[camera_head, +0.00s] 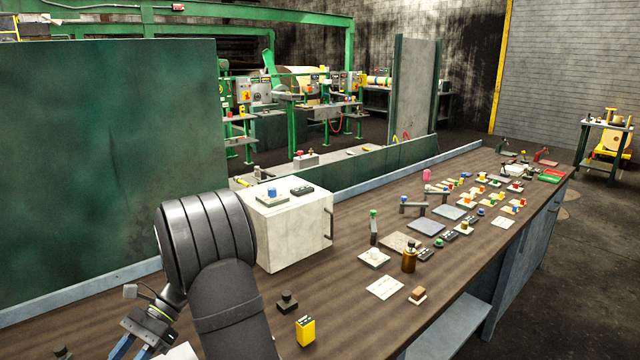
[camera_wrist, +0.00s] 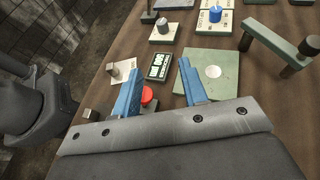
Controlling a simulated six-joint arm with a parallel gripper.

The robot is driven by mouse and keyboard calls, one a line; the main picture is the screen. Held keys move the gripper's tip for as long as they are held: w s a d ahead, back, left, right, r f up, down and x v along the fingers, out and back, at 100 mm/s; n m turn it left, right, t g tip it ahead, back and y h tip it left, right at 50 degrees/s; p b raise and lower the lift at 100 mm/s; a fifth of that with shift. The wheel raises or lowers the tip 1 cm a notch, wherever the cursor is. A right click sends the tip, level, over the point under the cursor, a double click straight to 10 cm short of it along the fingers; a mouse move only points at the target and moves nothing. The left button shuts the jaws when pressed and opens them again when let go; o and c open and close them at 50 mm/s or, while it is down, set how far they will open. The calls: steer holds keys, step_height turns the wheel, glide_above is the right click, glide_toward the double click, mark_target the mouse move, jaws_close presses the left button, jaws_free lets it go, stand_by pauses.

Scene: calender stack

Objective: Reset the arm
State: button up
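My gripper (camera_head: 137,347) is at the lower left of the head view, low over the near left part of the bench. Its two blue fingers are spread apart with nothing held between them. In the wrist view the open fingers (camera_wrist: 158,85) point toward the bench top. A red round button (camera_wrist: 149,95) shows between the fingers, close to the left one. A green plate with a pale disc (camera_wrist: 213,72) lies beyond the right finger, partly hidden by it. A dark panel with light markings (camera_wrist: 159,65) lies between and beyond the fingertips.
A white cabinet (camera_head: 295,235) stands on the wooden bench (camera_head: 345,315), right of my arm. A yellow block (camera_head: 305,331) and a black knob (camera_head: 287,302) sit in front. Several levers, plates and buttons crowd the bench rightward. A green panel (camera_head: 105,160) stands behind my arm.

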steer(key=s+a+f, duration=0.2)
steer(key=a, duration=0.1)
steer(key=s+a+f, duration=0.1)
steer(key=a+f, duration=0.1)
steer(key=shift+s+a, duration=0.25)
steer(key=shift+s, duration=0.15)
steer(key=w+d+r, duration=0.4)
steer(key=d+r, duration=0.1)
steer(key=d, duration=0.3)
steer(key=s+d, duration=0.6)
steer(key=d, duration=0.3)
steer(key=shift+f, duration=0.35)
